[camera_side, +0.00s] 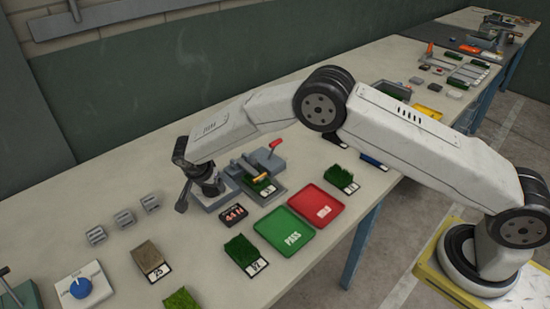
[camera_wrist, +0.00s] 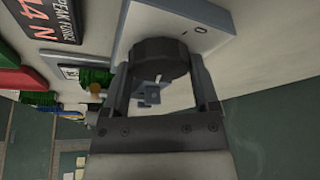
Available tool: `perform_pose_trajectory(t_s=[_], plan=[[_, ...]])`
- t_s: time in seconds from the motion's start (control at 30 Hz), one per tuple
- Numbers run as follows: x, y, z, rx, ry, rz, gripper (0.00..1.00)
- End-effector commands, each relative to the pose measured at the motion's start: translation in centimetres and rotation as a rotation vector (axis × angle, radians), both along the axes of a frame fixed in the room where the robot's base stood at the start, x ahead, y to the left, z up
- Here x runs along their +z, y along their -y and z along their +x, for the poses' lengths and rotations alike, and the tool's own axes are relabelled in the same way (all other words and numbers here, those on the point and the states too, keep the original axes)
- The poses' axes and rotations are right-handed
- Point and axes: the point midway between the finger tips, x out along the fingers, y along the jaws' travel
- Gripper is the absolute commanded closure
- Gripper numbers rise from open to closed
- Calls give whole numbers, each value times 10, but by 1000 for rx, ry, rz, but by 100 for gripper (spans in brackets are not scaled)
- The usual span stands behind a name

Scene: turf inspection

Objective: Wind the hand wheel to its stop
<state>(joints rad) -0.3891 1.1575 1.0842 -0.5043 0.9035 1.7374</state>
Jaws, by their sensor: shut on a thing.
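The hand wheel is a dark round knob (camera_wrist: 160,60) on a light grey housing (camera_wrist: 195,22) in the wrist view. A white mark shows on its near face. My gripper (camera_wrist: 162,72) has one finger on each side of the wheel and is shut on it. In the side view, my gripper (camera_side: 196,182) reaches down to the grey rig (camera_side: 222,199) on the bench. The wheel is mostly hidden there by my gripper. A "0" and a dash are marked on the housing beside the wheel in the wrist view.
A red-handled clamp fixture (camera_side: 268,158) stands just right of the rig. A force display (camera_side: 233,212), a green PASS tray (camera_side: 284,234) and a red tray (camera_side: 316,206) lie in front. Turf samples (camera_side: 246,250) and a blue dial (camera_side: 80,287) sit nearby.

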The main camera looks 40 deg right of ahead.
Motion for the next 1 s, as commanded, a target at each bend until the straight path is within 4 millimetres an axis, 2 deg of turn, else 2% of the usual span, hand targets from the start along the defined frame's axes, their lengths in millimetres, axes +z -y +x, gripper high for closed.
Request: perform_pose_trajectory(t_s=[0.5, 0.53, 0.6, 1.0], plan=[[-2, -1, -2, -34, -5, 2, 82], [-2, -1, -2, -34, -5, 2, 19], [-2, -1, -2, -33, -4, 2, 0], [4, -3, -1, -31, 0, 2, 0]])
